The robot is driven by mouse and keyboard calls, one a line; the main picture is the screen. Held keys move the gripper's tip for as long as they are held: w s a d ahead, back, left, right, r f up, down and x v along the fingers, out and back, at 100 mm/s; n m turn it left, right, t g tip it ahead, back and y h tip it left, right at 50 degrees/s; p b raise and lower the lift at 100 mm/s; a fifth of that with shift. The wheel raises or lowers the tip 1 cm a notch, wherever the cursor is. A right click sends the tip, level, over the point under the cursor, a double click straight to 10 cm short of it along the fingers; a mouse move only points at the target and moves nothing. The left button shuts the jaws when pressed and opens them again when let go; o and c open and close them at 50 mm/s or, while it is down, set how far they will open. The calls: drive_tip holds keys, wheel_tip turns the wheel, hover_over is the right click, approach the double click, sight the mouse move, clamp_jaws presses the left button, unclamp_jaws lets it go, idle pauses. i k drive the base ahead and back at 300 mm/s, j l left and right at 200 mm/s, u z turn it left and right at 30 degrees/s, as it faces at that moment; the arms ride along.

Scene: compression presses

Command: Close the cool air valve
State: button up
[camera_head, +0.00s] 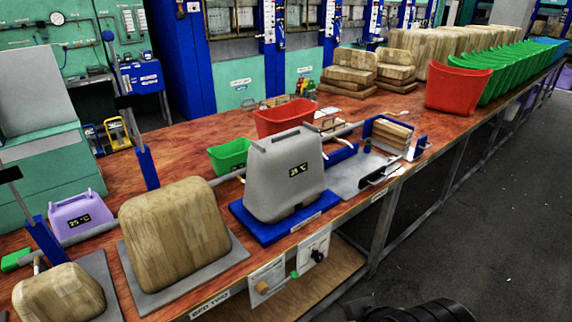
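Two white panels hang on the front edge of the bench below the grey press form. The right panel (316,240) carries a black knob or valve (317,255). The left panel (267,270) carries a round tan knob (262,287). A small green handle-like part (294,274) shows between them. The labels are too small to read, so I cannot tell which one is the cool air valve or whether it is open. A dark rounded part at the bottom edge looks like part of my arm. My gripper's fingers do not show.
The wooden bench (350,205) holds a grey form (285,175) with a 25 °C display on a blue base, wooden moulds (172,235) and a red bin (458,90). Grey floor (490,220) to the right is clear. A lower shelf (320,285) lies under the panels.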

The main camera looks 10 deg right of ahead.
sight(294, 274)
drive_tip(key=i+j+u, duration=0.15)
drive_tip(key=i+u, duration=0.6)
